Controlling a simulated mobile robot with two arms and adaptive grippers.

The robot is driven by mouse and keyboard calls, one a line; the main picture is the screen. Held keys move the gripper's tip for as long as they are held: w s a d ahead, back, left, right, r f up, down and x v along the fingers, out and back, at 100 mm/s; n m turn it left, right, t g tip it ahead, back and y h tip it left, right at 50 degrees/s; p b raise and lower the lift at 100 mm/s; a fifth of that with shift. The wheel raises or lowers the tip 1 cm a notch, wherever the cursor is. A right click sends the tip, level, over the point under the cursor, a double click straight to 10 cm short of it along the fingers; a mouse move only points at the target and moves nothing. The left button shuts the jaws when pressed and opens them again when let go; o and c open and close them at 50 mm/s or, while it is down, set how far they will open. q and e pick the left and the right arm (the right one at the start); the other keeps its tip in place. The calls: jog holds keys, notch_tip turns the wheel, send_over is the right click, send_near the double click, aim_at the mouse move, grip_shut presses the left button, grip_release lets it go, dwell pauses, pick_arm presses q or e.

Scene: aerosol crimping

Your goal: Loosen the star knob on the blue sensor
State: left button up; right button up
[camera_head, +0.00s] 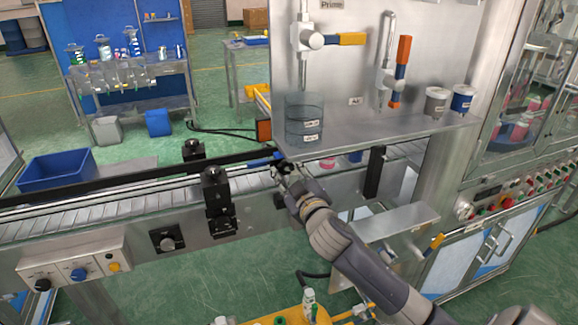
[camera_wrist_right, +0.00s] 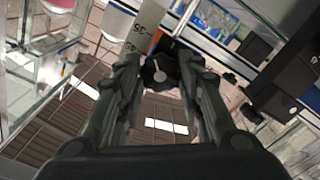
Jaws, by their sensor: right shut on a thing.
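The black star knob (camera_wrist_right: 158,73) sits between the fingertips of my right gripper (camera_wrist_right: 160,75) in the right wrist view, with a pale centre facing the camera. A small blue part (camera_head: 277,155), which looks like the blue sensor, shows just above the fingertips. Most of it is hidden by the gripper. My left gripper is in neither view.
The conveyor (camera_head: 130,206) runs along the front, with black brackets (camera_head: 218,190) to the left of the gripper. An orange box (camera_head: 264,130) stands behind the rail. A blue bin (camera_head: 56,171) is far left.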

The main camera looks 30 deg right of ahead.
jog(key=n+p, duration=0.2)
jog(key=n, duration=0.3)
jog(key=shift+r+p, duration=0.1)
jog(key=shift+p, duration=0.3)
jog(key=shift+n+p, duration=0.65)
jog(key=shift+n, duration=1.15)
jog(key=o, duration=1.1)
jog(key=v, duration=1.2)
jog(key=shift+f, duration=0.3)
